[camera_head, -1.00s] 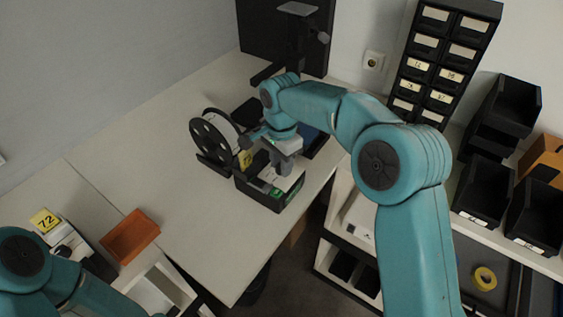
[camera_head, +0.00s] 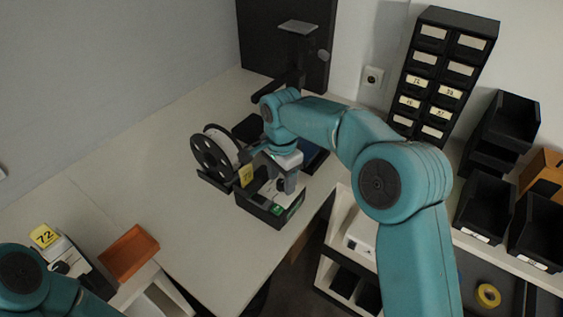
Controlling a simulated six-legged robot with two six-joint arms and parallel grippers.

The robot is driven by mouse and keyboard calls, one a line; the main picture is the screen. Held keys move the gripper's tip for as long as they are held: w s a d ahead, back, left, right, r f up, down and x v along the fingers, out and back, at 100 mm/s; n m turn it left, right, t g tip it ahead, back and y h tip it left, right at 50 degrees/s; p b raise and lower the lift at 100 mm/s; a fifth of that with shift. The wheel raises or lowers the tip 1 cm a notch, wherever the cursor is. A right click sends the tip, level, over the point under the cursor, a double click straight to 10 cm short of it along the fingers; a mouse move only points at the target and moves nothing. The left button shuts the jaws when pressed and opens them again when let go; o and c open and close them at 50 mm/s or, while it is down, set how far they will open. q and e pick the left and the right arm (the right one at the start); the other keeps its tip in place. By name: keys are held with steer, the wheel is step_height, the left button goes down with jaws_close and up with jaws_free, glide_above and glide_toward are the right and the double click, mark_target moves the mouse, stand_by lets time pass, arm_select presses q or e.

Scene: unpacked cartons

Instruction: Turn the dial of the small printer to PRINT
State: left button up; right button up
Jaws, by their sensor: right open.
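A low black device (camera_head: 257,207) with a pale top and a green patch at its front corner sits near the right edge of the desk; it looks like the small printer. A reel with black flanges (camera_head: 213,155) stands at its left. A yellow number tag (camera_head: 246,175) shows beside it. My right gripper (camera_head: 290,187) points down just over the device's right part, its jaws open. I cannot tell whether it touches the device. The dial and its lettering cannot be made out. My left arm enters at the lower left; its gripper is out of view.
An orange tray (camera_head: 129,253) and a white device with a yellow 72 tag (camera_head: 44,236) are at the lower left. A black drawer cabinet (camera_head: 440,72) and black bins (camera_head: 484,205) stand at the right. The middle of the desk (camera_head: 170,210) is clear.

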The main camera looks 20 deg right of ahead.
mark_target(282, 183)
step_height(282, 183, up, 16)
steer(key=p, duration=0.2)
steer(key=shift+s, duration=0.15)
stand_by(0.4)
